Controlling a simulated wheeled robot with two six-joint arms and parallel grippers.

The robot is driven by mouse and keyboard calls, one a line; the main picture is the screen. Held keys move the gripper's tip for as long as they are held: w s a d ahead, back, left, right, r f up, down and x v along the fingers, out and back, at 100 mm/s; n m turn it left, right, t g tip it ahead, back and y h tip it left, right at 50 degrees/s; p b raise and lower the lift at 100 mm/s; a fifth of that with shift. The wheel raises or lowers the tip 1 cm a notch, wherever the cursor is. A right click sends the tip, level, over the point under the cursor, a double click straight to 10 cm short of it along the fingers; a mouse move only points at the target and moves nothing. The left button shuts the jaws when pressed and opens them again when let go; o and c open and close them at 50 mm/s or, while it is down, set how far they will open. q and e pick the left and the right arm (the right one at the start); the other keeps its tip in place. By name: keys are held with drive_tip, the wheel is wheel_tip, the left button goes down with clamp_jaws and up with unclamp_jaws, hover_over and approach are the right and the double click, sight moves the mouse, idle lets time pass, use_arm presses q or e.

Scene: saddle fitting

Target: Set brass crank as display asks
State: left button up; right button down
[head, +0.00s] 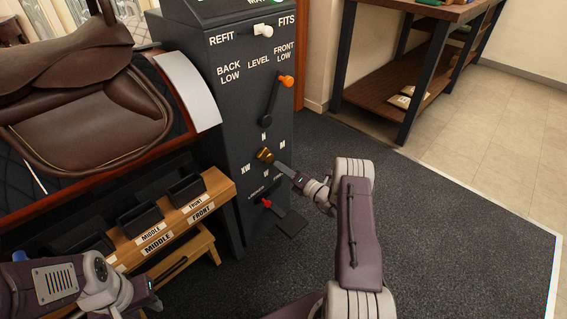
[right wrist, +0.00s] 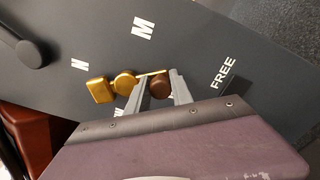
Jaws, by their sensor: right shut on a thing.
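The brass crank (head: 264,154) is on the front of the dark cabinet (head: 225,110), among the letters N, M, W and XW. In the right wrist view the crank (right wrist: 124,83) has a gold block at one end and a brown knob (right wrist: 159,86) at the other. My right gripper (right wrist: 160,86) is shut on that knob; it also shows in the head view (head: 280,166). The block lies on the N and XW side; its exact mark is unclear. The display (head: 235,8) is cut off at the top, its text unreadable. My left gripper (head: 148,297) is low left, its fingers unclear.
Above the crank are a lever with an orange knob (head: 286,81) near FRONT LOW and a white switch (head: 263,30) near FITS. Below is a red lever (head: 266,203). A brown saddle (head: 85,95) and a wooden rack (head: 170,220) with black bins stand left. Right floor is clear.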

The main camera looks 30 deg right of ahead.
drive_tip(key=m, duration=0.1)
drive_tip(key=a+m+p, duration=0.1)
drive_tip(key=shift+s+a+f+m, duration=0.1)
drive_tip(key=shift+s+f+m, duration=0.1)
drive_tip(key=shift+f+m, duration=0.15)
drive_tip(key=shift+s+a+f+m+p, duration=0.15)
drive_tip(key=shift+a+m+p, duration=0.25)
drive_tip(key=shift+m, duration=0.55)
drive_tip(key=shift+s+a+f+m+p, duration=0.15)
drive_tip(key=shift+a+m+p, duration=0.2)
drive_tip(key=shift+m, duration=0.55)
drive_tip(key=shift+a, duration=0.1)
drive_tip(key=shift+r, duration=0.1)
drive_tip(key=c, duration=1.4)
unclamp_jaws()
drive_tip(key=shift+c, duration=0.2)
